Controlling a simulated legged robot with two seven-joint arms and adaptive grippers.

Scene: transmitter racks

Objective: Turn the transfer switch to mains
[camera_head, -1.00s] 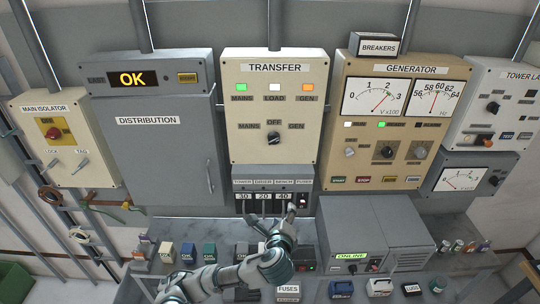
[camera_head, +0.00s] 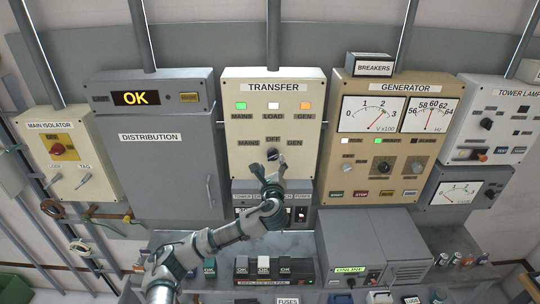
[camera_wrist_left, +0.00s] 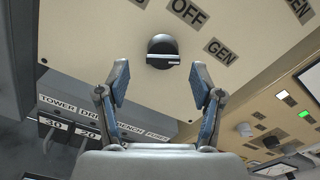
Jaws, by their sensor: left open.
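The transfer switch is a black knob (camera_head: 272,154) below the OFF label on the cream TRANSFER panel (camera_head: 243,172). MAINS is to its left and GEN to its right. My left gripper (camera_head: 268,166) is in front of the panel just below the knob and hides part of it. In the left wrist view the knob (camera_wrist_left: 162,47) sits just beyond and between the two open fingertips (camera_wrist_left: 160,76), with nothing held. Its bar lies level in that picture; I cannot tell which label it points to. My right gripper is not in view.
The breaker strip (camera_head: 240,187) is below the panel, partly behind my left arm. The grey DISTRIBUTION cabinet (camera_head: 165,175) stands left, the GENERATOR panel (camera_head: 345,160) right. Above the switch, the MAINS lamp (camera_head: 241,106) is green and the GEN lamp (camera_head: 305,106) orange.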

